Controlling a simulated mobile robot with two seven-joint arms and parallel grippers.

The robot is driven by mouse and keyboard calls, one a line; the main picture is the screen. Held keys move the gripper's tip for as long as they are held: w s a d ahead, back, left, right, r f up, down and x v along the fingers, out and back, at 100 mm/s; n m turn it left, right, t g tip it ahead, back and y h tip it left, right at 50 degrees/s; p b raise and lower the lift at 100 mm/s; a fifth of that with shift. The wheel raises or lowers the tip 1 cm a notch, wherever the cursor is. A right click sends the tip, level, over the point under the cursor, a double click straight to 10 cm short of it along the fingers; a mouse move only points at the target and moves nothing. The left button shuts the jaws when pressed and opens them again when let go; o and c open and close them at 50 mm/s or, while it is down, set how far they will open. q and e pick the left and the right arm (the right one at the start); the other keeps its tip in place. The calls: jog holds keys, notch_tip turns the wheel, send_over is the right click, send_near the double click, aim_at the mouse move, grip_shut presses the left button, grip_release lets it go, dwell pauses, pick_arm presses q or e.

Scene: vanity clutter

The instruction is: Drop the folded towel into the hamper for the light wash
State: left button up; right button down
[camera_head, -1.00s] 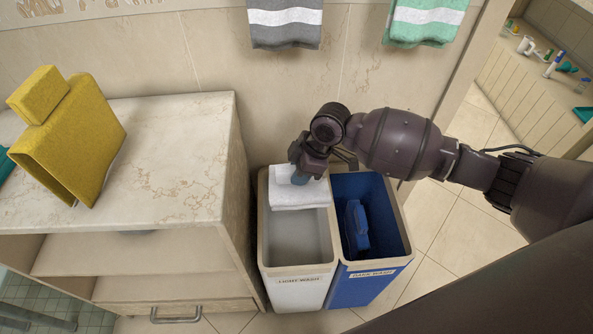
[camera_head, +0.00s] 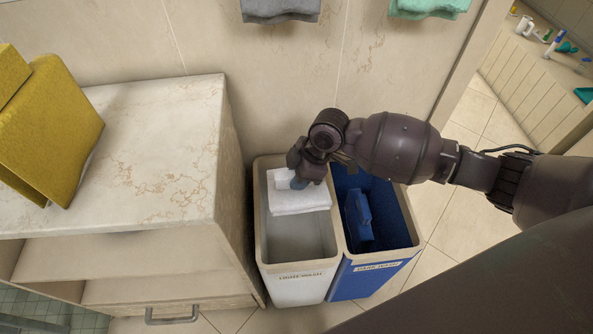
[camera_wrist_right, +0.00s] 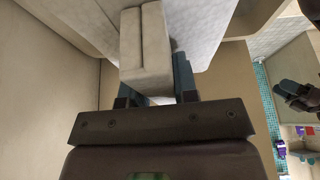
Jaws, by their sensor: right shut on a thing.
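The white folded towel (camera_head: 302,200) is over the far part of the light wash hamper's opening. The light wash hamper (camera_head: 297,289) is a white bin with a beige rim and a label on its front. My right gripper (camera_head: 299,183) is shut on the towel from above. In the right wrist view the towel (camera_wrist_right: 146,55) sits between the two fingers (camera_wrist_right: 153,88). I cannot tell exactly how high the towel is relative to the rim. My left gripper is out of view.
The blue dark wash hamper (camera_head: 365,281) stands against the light one on the right, with a blue item (camera_head: 359,216) inside. A marble-topped cabinet (camera_head: 165,165) is close on the left, bearing a yellow object (camera_head: 50,130). Grey (camera_head: 280,8) and green (camera_head: 430,8) towels hang above.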

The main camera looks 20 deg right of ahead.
jog(key=shift+r, duration=0.15)
jog(key=c, duration=1.1)
grip_release()
jog(key=shift+o, duration=1.4)
jog(key=p+v, duration=0.2)
jog(key=v, duration=0.7)
jog(key=shift+d+r+p, duration=0.1)
jog(key=shift+r+p, duration=0.1)
jog(key=shift+p, duration=0.1)
jog(key=shift+s+d+r, duration=0.1)
jog(key=shift+d+r, duration=0.1)
jog(key=shift+r, duration=0.3)
jog(key=shift+d+r, duration=0.1)
